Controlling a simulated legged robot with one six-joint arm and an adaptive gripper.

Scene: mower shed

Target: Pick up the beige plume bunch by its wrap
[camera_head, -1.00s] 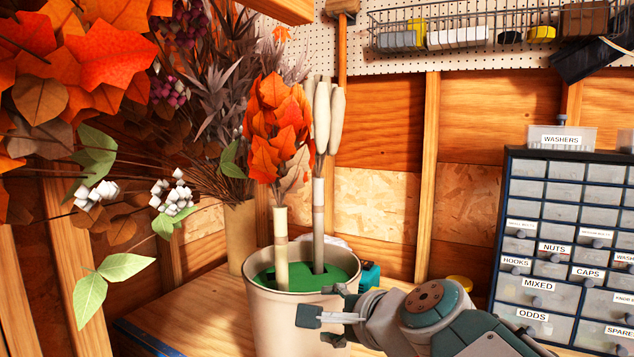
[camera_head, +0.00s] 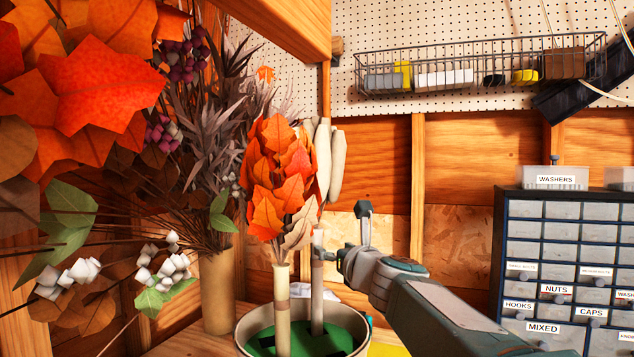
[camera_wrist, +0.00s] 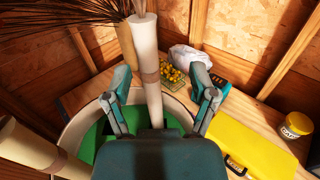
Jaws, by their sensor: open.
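The beige plume bunch (camera_head: 338,160) stands upright in the cream bucket (camera_head: 242,325), partly behind the orange leaf bunch (camera_head: 280,185). Its pale wrapped stem (camera_head: 317,300) rises from green foam. My gripper (camera_head: 341,226) is open at the height of the upper stem, and one finger overlaps the stem in the head view. In the wrist view the wrapped stem (camera_wrist: 147,50), with a brownish band, runs up between the open fingers of my gripper (camera_wrist: 160,80), apart from both. The stem's lower end is hidden behind my gripper there.
The orange bunch's wrap (camera_wrist: 38,155) stands close at left. A tan vase (camera_head: 218,290) with dark foliage stands behind. A yellow case (camera_wrist: 250,145), a jar (camera_wrist: 297,125) and a white cloth (camera_wrist: 188,60) lie on the bench. The drawer cabinet (camera_head: 545,270) is at right.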

